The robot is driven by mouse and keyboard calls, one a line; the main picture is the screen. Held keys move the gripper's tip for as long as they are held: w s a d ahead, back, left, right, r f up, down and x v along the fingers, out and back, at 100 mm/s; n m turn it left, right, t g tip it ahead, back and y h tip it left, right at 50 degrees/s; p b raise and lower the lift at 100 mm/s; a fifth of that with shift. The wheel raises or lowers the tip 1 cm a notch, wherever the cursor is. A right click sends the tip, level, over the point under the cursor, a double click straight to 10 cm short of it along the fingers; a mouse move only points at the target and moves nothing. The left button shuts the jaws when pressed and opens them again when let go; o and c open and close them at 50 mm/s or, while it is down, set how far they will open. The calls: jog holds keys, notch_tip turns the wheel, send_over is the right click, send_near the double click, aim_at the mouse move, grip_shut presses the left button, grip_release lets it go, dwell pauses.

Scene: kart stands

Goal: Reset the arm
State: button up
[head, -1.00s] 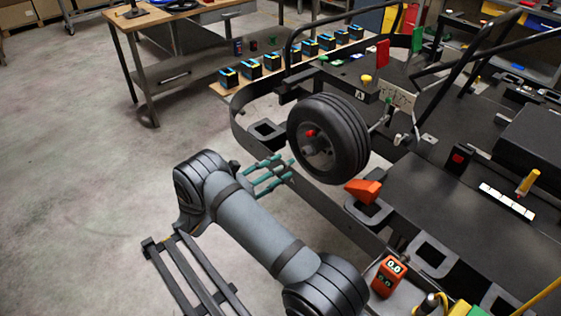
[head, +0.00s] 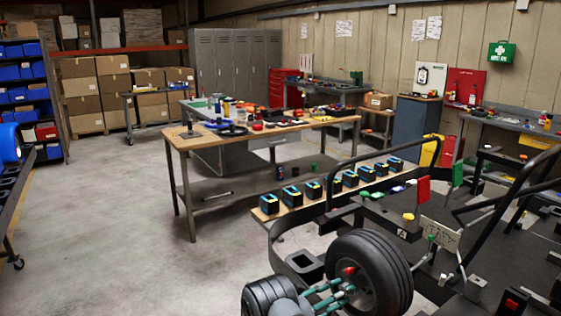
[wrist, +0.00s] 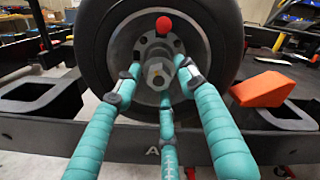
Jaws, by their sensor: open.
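My gripper (head: 345,291) has teal fingers and is open in front of a black kart wheel (head: 389,262). In the wrist view the fingers (wrist: 158,82) spread around the hub of the wheel (wrist: 97,45). A hex nut (wrist: 155,74) at the hub centre lies between the fingertips, and I cannot tell whether they touch it. A red knob (wrist: 164,25) sits above the nut. Nothing is visibly held. Most of my arm is below the head view's lower edge.
The kart frame bar (wrist: 40,134) runs close below the wheel. An orange wedge (wrist: 264,90) sits right of it. A shelf with several black-and-blue boxes (head: 291,196) and a workbench (head: 183,143) stand beyond. The floor (head: 110,235) at left is clear.

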jog(key=shift+a, duration=0.15)
jog(key=v, duration=0.8)
jog(key=w+d+m+b, duration=0.2)
jog(key=m+b, duration=0.4)
jog(key=m, duration=0.7)
jog(key=w+d+m+b, duration=0.2)
jog(key=d+m+b, duration=0.3)
jog(key=m, duration=0.8)
jog(key=shift+w+b, duration=0.2)
jog(key=shift+b, duration=0.95)
jog(key=shift+a, duration=0.15)
